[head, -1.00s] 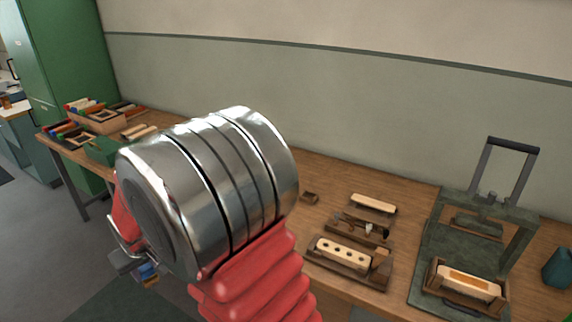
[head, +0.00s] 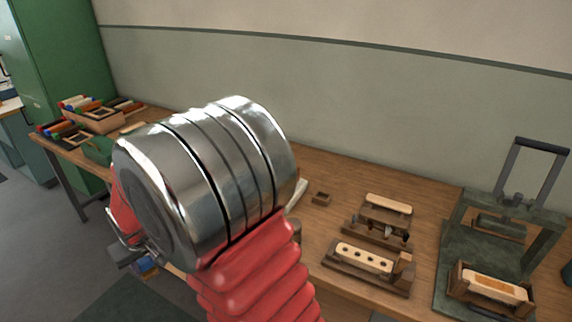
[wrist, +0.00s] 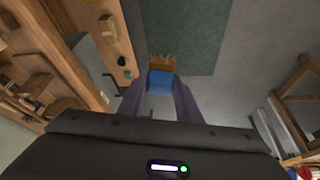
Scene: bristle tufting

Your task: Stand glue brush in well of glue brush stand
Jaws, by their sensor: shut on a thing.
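My gripper (head: 140,262) is low at the left in the head view, mostly behind my own silver wrist. In the wrist view its two fingers (wrist: 160,98) are shut on the glue brush (wrist: 160,82), which shows a blue part and brown bristles at the far end. The blue part also shows in the head view (head: 147,268). The brush is in front of the bench, over the floor.
The wooden bench (head: 335,225) runs along the wall. A tool rack (head: 376,233), a drilled block in a wooden holder (head: 364,258) and a green press (head: 465,248) stand on the right. Trays with coloured pieces (head: 92,118) are at the far left. Open floor lies before the bench.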

